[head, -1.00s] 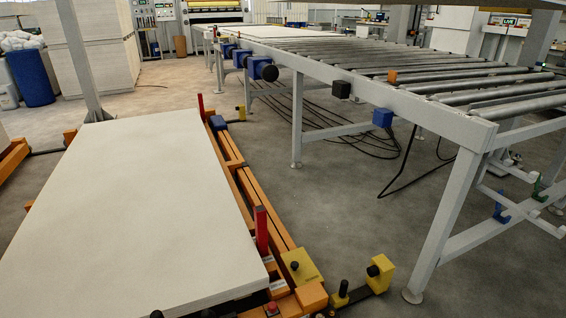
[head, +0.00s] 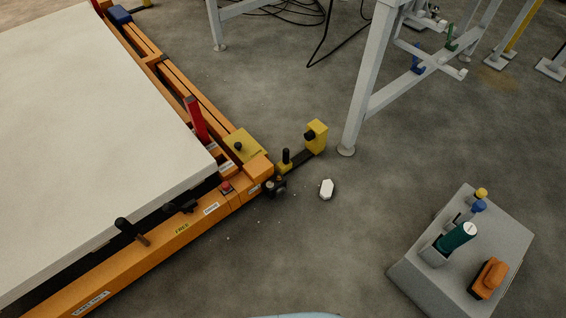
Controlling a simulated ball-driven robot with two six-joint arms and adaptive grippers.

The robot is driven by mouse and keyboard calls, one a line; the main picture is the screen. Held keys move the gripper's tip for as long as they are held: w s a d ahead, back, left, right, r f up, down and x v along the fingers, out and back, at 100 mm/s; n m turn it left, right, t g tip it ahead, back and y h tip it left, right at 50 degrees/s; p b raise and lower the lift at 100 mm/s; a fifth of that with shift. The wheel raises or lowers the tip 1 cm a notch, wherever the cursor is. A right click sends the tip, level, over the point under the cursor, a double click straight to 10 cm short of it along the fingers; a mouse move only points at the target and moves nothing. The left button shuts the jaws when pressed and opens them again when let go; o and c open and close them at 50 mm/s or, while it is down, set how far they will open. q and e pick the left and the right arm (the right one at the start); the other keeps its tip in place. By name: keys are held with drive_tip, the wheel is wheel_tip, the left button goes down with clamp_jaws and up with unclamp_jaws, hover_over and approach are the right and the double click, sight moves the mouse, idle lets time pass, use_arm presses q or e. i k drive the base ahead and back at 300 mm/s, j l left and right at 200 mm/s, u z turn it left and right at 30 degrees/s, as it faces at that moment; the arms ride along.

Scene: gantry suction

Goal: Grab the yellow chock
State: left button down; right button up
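A yellow block (head: 317,136) with a dark round spot on its face stands on the floor at the end of a dark bar, in the upper middle of the head view. A second, flatter yellow piece (head: 247,151) with a black knob lies on the corner of the orange frame (head: 155,262). I cannot tell for sure which of the two is the chock. Neither of my grippers is in view.
A large pale board (head: 90,120) lies on the orange frame at left, beside a red post (head: 195,118). A grey conveyor leg (head: 368,85) stands right of the block. A grey box (head: 450,275) with a green cylinder (head: 456,237) sits lower right. A white piece (head: 327,189) lies on open floor.

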sight(285, 165)
drive_tip(key=i+l+u, duration=0.25)
drive_tip(key=i, duration=0.3)
drive_tip(key=i+l+u, duration=0.2)
drive_tip(key=i+l, duration=0.15)
drive_tip(key=i, duration=0.15)
